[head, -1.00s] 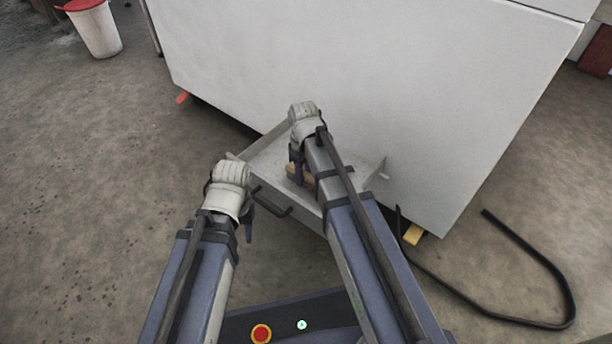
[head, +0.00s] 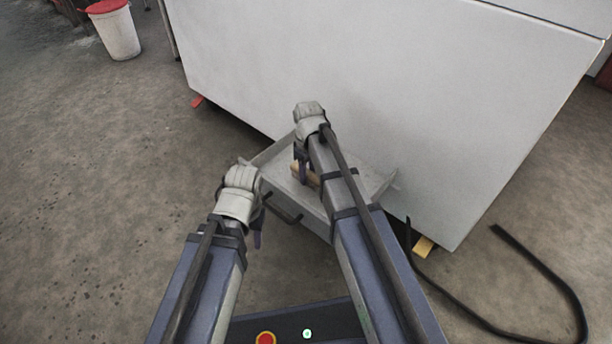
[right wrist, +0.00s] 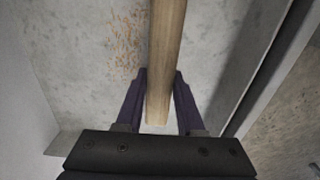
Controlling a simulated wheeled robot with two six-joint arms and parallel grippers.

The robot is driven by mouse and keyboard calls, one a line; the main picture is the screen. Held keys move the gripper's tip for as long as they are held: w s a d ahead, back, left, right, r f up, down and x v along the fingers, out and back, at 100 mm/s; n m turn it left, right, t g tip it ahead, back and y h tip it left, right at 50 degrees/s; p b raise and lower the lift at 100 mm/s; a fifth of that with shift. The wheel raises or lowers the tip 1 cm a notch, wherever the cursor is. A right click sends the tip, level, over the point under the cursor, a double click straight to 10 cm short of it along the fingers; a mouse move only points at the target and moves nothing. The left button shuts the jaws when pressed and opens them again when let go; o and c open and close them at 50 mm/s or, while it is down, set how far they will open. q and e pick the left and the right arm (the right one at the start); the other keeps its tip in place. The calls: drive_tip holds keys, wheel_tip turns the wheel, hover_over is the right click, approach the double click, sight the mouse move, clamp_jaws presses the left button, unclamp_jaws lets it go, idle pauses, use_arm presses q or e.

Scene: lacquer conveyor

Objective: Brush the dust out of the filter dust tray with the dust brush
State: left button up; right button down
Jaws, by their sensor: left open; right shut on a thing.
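The filter dust tray (head: 372,178) is a grey metal drawer pulled out from the white cabinet, with a black bar handle (head: 284,208) on its front. Orange-brown dust specks (right wrist: 125,45) lie on its floor in the right wrist view. My right gripper (head: 303,174) is over the tray, its fingers on either side of the dust brush's wooden handle (head: 311,179), also seen in the right wrist view (right wrist: 166,60). The brush's bristles are hidden. My left gripper (head: 257,240) is open beside the left end of the tray handle, apparently apart from it.
The large white cabinet (head: 370,80) stands behind the tray. A black hose or cable (head: 545,265) lies on the floor at right, near a yellow block (head: 424,247). A white bin with a red lid (head: 115,32) stands far left. The floor at left is clear.

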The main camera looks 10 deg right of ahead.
drive_tip(key=shift+s, duration=0.1)
drive_tip(key=shift+s+d+f, duration=0.1)
drive_tip(key=shift+s+d, duration=1.2)
drive_tip(key=shift+s, duration=0.25)
drive_tip(key=shift+s+d, duration=0.6)
drive_tip(key=shift+s, duration=0.2)
drive_tip(key=shift+s+d, duration=0.6)
drive_tip(key=shift+s, duration=0.2)
drive_tip(key=shift+w+a, duration=0.6)
drive_tip(key=shift+w, duration=0.25)
drive_tip(key=shift+w+a, duration=0.6)
drive_tip(key=shift+w, duration=0.2)
drive_tip(key=shift+a, duration=0.1)
